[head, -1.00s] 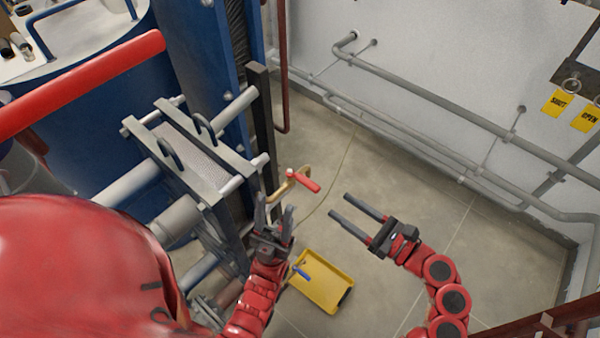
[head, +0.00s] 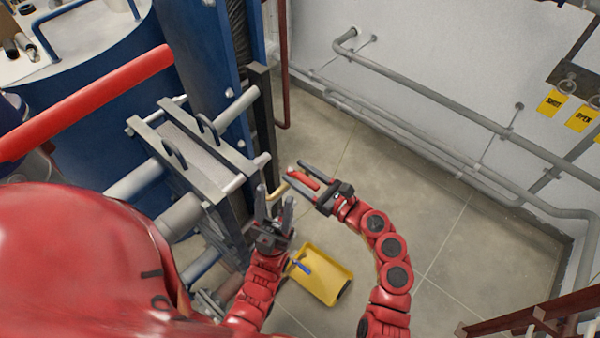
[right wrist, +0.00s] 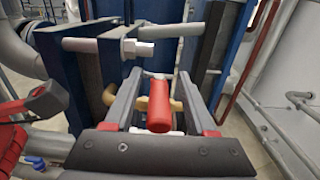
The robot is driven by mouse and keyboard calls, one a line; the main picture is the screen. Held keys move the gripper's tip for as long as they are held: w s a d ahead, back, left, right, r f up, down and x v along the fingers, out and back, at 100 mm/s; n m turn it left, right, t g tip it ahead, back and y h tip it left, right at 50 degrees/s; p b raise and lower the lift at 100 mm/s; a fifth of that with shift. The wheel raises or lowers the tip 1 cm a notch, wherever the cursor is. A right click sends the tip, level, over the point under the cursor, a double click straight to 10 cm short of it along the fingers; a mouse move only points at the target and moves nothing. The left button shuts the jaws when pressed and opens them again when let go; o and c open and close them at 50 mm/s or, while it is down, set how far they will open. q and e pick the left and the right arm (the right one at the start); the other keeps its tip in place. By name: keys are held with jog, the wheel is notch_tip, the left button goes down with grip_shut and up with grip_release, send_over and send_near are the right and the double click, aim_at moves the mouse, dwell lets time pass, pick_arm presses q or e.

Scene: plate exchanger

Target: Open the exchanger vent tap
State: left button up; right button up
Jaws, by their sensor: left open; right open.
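The vent tap has a red lever handle (head: 305,180) on a brass pipe (head: 279,192) beside the plate exchanger (head: 190,150). In the right wrist view the red handle (right wrist: 159,106) points toward the camera, with brass (right wrist: 174,105) behind it. My right gripper (head: 295,174) is open, with its fingers on either side of the handle; contact cannot be told. My left gripper (head: 274,198) is open and empty, pointing up, just left of and below the tap in the head view. The right fingers hide part of the tap body.
A yellow tray (head: 322,276) with a blue-handled tool (head: 301,267) lies on the floor below. Yellow SHUT (head: 550,102) and OPEN (head: 580,118) tags hang on the right wall. Grey pipes (head: 430,95) run along that wall. Open floor lies right of the tap.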

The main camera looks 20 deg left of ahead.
jog(key=shift+c, duration=0.3)
grip_shut()
dwell(1.1)
